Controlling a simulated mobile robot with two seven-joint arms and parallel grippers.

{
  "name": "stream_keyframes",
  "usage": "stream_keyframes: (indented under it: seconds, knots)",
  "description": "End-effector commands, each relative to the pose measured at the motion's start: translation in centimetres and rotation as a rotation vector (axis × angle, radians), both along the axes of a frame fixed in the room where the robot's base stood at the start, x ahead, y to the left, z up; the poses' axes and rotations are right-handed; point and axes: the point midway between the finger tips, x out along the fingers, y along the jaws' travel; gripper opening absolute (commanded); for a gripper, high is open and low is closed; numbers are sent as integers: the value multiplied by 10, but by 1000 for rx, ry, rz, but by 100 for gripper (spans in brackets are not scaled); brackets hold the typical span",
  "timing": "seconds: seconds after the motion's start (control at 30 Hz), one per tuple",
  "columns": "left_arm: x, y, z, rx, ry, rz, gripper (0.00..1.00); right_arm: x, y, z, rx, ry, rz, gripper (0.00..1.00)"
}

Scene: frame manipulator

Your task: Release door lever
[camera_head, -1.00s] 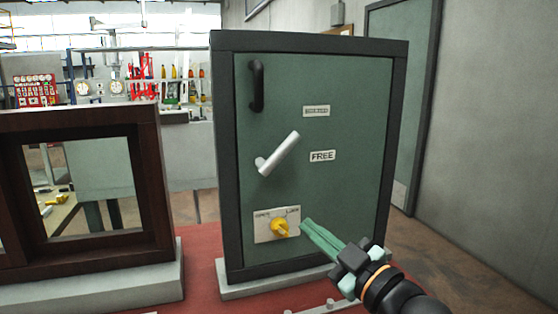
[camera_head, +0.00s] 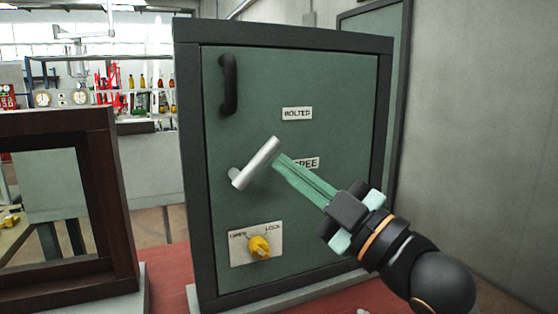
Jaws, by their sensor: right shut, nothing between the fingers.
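The green door (camera_head: 320,220) stands closed in its dark frame. Its silver lever (camera_head: 257,163) is tilted, running from the pivot at lower left to its end at upper right. My right gripper (camera_head: 277,158) is shut and empty. Its green fingertips are at the right side of the lever's upper part; I cannot tell whether they touch it. The fingers partly cover the "FREE" label (camera_head: 309,163). The "BOLTED" label (camera_head: 297,114) is above. My left gripper is not in view.
A black handle (camera_head: 229,84) is at the door's upper left. A yellow knob (camera_head: 260,247) on a white plate (camera_head: 240,250) is below the lever. A brown window frame (camera_head: 122,200) stands to the left. A grey wall (camera_head: 470,150) is on the right.

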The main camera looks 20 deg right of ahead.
Motion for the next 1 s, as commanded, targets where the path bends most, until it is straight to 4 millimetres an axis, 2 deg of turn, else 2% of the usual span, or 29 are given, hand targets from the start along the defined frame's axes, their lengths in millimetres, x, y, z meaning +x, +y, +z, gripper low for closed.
stream_keyframes:
  seconds: [0.1,0.27,0.47,0.5,0.63,1.0]
  knots:
    - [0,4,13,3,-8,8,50,16,9,12,2,1,4,0]
    - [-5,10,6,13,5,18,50,45,22,22,3,0,3,0]
    - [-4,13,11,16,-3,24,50,79,38,36,1,0,3,0]
    - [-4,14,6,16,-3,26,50,81,30,25,-2,4,-3,0]
    - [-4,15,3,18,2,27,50,84,17,12,-2,4,-2,0]
    - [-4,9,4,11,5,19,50,86,8,5,-1,-1,1,0]
